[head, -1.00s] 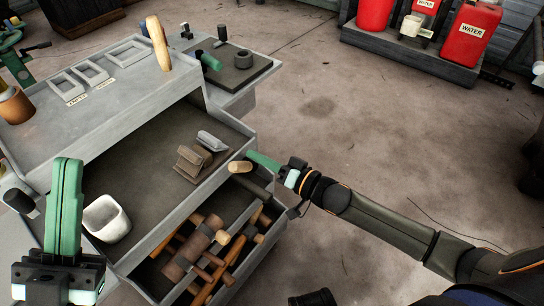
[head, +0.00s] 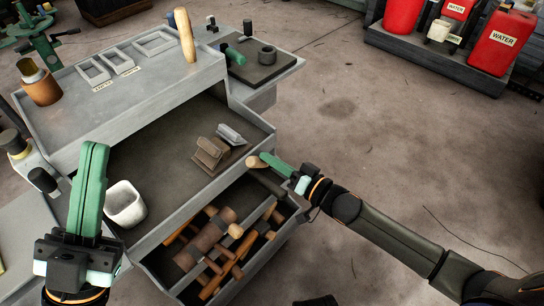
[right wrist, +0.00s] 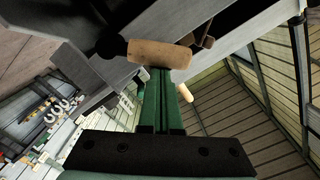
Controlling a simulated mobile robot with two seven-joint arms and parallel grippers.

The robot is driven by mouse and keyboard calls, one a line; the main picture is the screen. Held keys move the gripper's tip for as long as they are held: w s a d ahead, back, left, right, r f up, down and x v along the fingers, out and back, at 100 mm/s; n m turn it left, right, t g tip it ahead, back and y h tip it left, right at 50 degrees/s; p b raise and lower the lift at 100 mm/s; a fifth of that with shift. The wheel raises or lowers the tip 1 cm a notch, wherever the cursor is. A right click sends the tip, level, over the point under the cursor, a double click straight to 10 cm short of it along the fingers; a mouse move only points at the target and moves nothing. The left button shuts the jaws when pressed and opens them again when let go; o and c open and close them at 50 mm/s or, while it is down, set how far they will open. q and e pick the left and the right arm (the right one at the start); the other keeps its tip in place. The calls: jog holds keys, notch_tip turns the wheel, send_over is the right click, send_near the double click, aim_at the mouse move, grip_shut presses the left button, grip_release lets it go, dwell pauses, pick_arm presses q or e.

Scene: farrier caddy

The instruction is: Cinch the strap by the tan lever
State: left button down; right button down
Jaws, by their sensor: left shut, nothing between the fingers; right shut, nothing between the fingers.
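A short tan handle (head: 255,162), which looks like the tan lever, sticks out at the right front edge of the caddy's middle tray. In the right wrist view the tan lever (right wrist: 160,54) lies across just beyond the fingertips, with a dark fitting at its left end. My right gripper (head: 265,157) is shut and empty, its green fingertips at or against the lever; I cannot tell whether they touch. My left gripper (head: 96,147) is shut and empty, pointing up at the left, in front of the caddy. I cannot clearly make out the strap.
The grey caddy (head: 150,85) has an open drawer of wooden-handled hammers (head: 205,250) below the lever. A white cup (head: 125,204) and a brown block (head: 211,153) stand on the middle tray. An upright tan handle (head: 185,35) rises behind.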

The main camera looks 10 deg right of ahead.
aim_at(258, 167)
jog(key=shift+s+a+f+n+p, duration=0.1)
jog(key=shift+s+a+n+p, duration=0.1)
jog(key=shift+n+p, duration=0.25)
jog(key=shift+s+a+f+n+p, duration=0.35)
jog(key=shift+a+n+p, duration=0.2)
jog(key=shift+n, duration=0.5)
jog(key=shift+s+a+f+n, duration=0.25)
jog(key=shift+f+n, duration=0.3)
jog(key=shift+n, duration=0.45)
jog(key=shift+a+f+p, duration=0.25)
jog(key=shift+f+p, duration=0.05)
jog(key=shift+p, duration=0.1)
jog(key=shift+f, duration=0.1)
